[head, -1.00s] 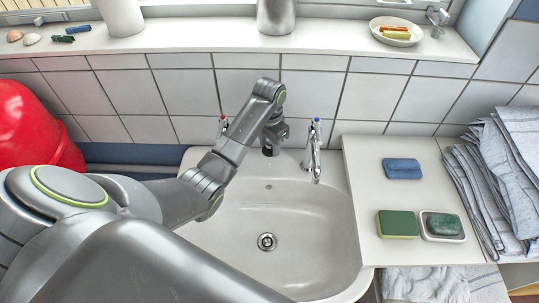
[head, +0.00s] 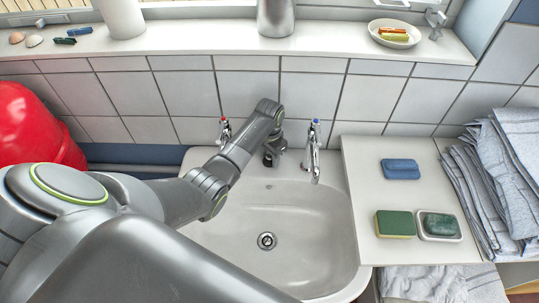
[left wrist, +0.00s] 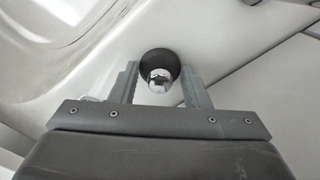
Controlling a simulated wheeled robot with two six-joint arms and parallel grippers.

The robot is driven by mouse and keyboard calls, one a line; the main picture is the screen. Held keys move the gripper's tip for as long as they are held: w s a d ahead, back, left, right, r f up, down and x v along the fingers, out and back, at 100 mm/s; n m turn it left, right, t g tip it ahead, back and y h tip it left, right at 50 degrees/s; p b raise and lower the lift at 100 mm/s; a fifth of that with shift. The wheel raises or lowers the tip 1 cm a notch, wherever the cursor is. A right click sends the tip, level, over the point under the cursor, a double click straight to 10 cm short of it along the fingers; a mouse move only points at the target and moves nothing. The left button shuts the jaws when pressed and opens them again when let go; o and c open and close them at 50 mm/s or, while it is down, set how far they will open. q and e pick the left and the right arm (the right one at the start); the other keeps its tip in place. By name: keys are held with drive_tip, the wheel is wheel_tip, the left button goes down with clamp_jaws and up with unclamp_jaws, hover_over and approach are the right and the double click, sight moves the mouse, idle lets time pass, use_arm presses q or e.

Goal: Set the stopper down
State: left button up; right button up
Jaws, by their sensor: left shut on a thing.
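My left gripper (head: 274,142) is over the back ledge of the white washbasin (head: 320,215), between the two taps. In the left wrist view its fingers (left wrist: 160,88) are shut on the stopper (left wrist: 158,63), a black disc with a shiny metal knob between the fingers. In the head view the stopper shows as a small dark shape (head: 267,159) just below the fingers. I cannot tell whether it touches the ledge. The drain hole (head: 267,240) in the basin is uncovered. My right gripper is not in view.
The red-marked tap (head: 225,130) stands close left of my gripper and the blue-marked tap (head: 313,150) to its right. A side board (head: 375,215) holds a blue sponge, a green sponge and a soap dish. Folded cloths (head: 500,170) lie further right.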

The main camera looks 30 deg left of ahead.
sight(270, 156)
use_arm(q)
drive_tip(key=shift+f, duration=0.15)
drive_tip(key=o, duration=1)
drive_tip(key=shift+c, duration=0.2)
wheel_tip(270, 156, up, 12)
drive_tip(key=b, duration=0.1)
